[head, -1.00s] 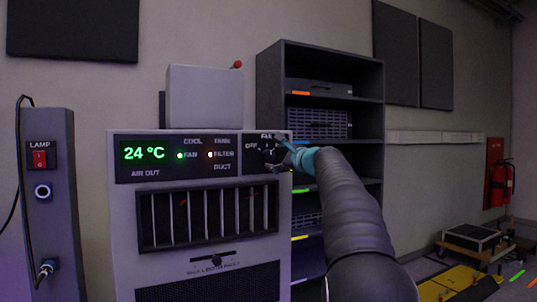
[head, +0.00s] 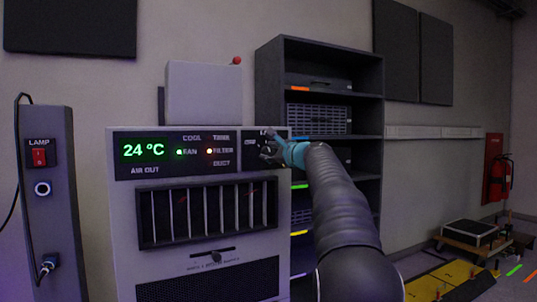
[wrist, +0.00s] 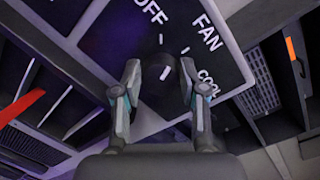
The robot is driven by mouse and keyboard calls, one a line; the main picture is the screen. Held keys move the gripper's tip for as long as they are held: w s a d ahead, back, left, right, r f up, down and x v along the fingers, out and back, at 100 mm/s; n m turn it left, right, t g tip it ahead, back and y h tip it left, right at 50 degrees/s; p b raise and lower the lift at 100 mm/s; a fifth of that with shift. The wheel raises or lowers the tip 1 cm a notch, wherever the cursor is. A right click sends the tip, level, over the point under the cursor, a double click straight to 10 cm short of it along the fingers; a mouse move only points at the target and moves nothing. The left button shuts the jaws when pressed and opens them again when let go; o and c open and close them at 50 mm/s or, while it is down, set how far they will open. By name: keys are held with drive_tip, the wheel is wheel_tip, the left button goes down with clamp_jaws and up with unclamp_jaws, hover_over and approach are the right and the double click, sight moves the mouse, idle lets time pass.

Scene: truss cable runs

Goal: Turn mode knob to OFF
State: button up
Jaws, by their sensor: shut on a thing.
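The mode knob (wrist: 161,82) is dark and round, with a white pointer line, on a black panel marked OFF, FAN and COOL. In the wrist view the pointer leans up and right, roughly towards the FAN mark; the exact setting is hard to tell. My gripper (wrist: 160,76) has one finger on each side of the knob and is shut on it.
A slider (head: 213,256) sits below the vent. A dark shelf rack (head: 268,75) stands behind, right of the unit. A lamp post (head: 48,215) stands left.

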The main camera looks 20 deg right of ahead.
drive_tip(key=shift+w+d+f+n, duration=0.15)
drive_tip(key=shift+d+f+n, duration=0.25)
drive_tip(key=shift+n, duration=1.3)
drive_tip(key=shift+o, duration=0.2)
drive_tip(key=n, duration=0.4)
drive_tip(key=shift+d+n+g+h+b, duration=0.15)
drive_tip(key=shift+n+g+h+b, duration=0.15)
drive_tip(key=shift+h+b, duration=0.1)
drive_tip(key=shift+n, duration=0.7)
drive_tip(key=shift+a, duration=0.25)
drive_tip(key=o, duration=1.1)
drive_tip(key=shift+w+a, duration=0.1)
drive_tip(key=shift+a, duration=0.1)
drive_tip(key=shift+d+r, duration=0.15)
